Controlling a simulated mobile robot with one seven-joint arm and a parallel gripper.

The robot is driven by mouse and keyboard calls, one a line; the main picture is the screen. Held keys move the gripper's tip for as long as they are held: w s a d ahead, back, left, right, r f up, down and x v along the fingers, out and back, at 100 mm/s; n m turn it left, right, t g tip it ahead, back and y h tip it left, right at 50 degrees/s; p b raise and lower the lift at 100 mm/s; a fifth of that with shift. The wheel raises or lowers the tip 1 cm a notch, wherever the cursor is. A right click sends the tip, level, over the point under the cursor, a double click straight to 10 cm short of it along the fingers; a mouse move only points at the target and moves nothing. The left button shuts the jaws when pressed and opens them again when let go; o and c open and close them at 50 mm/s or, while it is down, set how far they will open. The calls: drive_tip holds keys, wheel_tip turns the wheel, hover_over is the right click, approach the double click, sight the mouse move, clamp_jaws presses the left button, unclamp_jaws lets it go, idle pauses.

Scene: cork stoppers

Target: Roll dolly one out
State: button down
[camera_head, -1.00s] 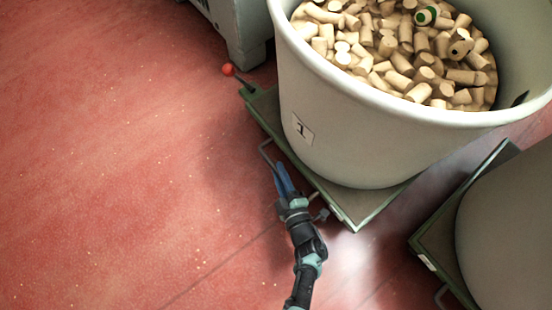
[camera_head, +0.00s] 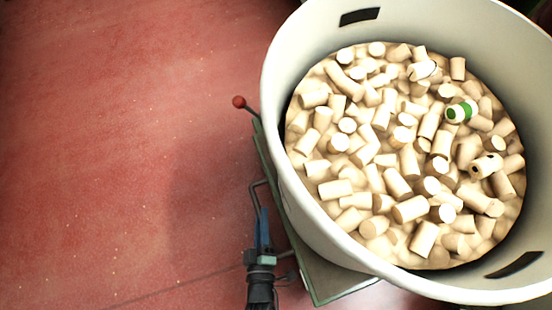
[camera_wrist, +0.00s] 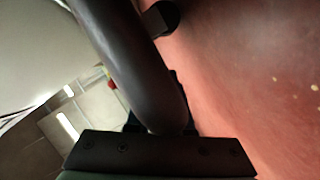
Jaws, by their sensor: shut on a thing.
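The dolly (camera_head: 320,288) is a flat green platform under a large pale bin (camera_head: 300,50) full of corks. Its looped metal handle (camera_head: 254,190) sticks out on the left side. My gripper (camera_head: 263,222) is shut on this handle, with its blue fingers at the handle's near end. In the wrist view a thick dark bar (camera_wrist: 125,55), the handle seen close up, runs down to my gripper (camera_wrist: 165,130). A lever with a red knob (camera_head: 239,102) stands at the dolly's far left corner. Most of the dolly is hidden under the bin.
The red floor (camera_head: 120,150) to the left is clear. A dark round thing (camera_wrist: 160,18), possibly a caster, shows at the top of the wrist view. Several corks (camera_head: 400,150) fill the bin, among them a green-banded one (camera_head: 461,111).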

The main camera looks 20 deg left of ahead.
drive_tip(key=shift+s+a, duration=0.65)
drive_tip(key=shift+a, duration=0.2)
drive_tip(key=c, duration=0.8)
unclamp_jaws()
drive_tip(key=p+v, duration=0.4)
drive_tip(key=v, duration=0.9)
drive_tip(key=shift+w, duration=0.1)
